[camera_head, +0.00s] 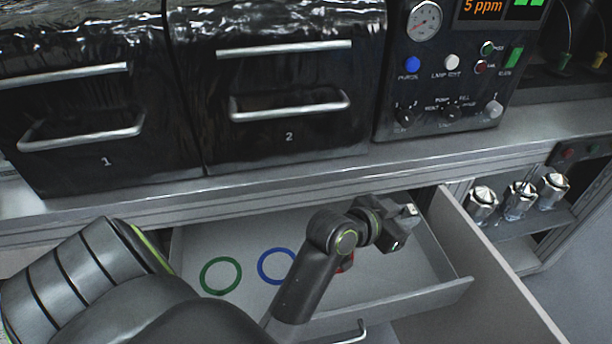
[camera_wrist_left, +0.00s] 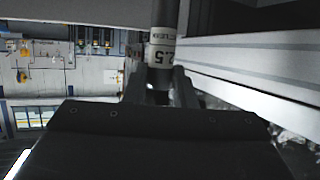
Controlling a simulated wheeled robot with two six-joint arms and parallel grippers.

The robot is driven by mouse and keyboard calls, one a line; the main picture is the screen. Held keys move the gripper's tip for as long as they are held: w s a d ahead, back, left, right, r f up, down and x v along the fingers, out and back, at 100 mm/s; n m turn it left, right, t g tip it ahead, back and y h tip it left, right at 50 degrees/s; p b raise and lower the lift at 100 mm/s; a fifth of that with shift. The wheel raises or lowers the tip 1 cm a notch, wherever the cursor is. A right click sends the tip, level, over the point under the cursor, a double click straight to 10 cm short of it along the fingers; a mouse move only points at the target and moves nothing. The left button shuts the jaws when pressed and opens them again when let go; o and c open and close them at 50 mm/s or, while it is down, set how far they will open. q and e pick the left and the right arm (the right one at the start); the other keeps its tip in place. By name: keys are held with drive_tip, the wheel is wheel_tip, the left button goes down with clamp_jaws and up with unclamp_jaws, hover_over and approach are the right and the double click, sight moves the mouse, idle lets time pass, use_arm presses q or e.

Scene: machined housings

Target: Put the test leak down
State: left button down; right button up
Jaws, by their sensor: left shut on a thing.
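The test leak (camera_wrist_left: 161,50) shows in the left wrist view as a grey cylinder with a white label band reading about 2.5. My left gripper (camera_wrist_left: 160,88) is shut on it. In the head view the left gripper (camera_head: 398,226) is over the right part of an open drawer (camera_head: 400,297); the test leak is hardly to be made out there. My right gripper is in neither view.
The drawer holds a green ring (camera_head: 221,276), a blue ring (camera_head: 277,266) and a red thing (camera_head: 346,262) partly hidden by my arm. Two black chambers and a control panel (camera_head: 445,75) stand behind on the bench. Shiny metal fittings (camera_head: 519,200) stand on a shelf at right.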

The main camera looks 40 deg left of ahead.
use_arm(q)
wheel_tip(320, 180, down, 13)
drive_tip(key=b, duration=0.1)
drive_tip(key=shift+s+d, duration=0.15)
drive_tip(key=shift+s, duration=0.3)
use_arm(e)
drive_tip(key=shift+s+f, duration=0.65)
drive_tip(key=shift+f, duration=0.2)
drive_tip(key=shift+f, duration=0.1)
use_arm(q)
drive_tip(key=c, duration=1.6)
unclamp_jaws()
drive_tip(key=shift+f, duration=0.2)
drive_tip(key=shift+c, duration=0.2)
drive_tip(key=o, duration=0.4)
drive_tip(key=shift+o, duration=0.2)
drive_tip(key=shift+r, duration=0.1)
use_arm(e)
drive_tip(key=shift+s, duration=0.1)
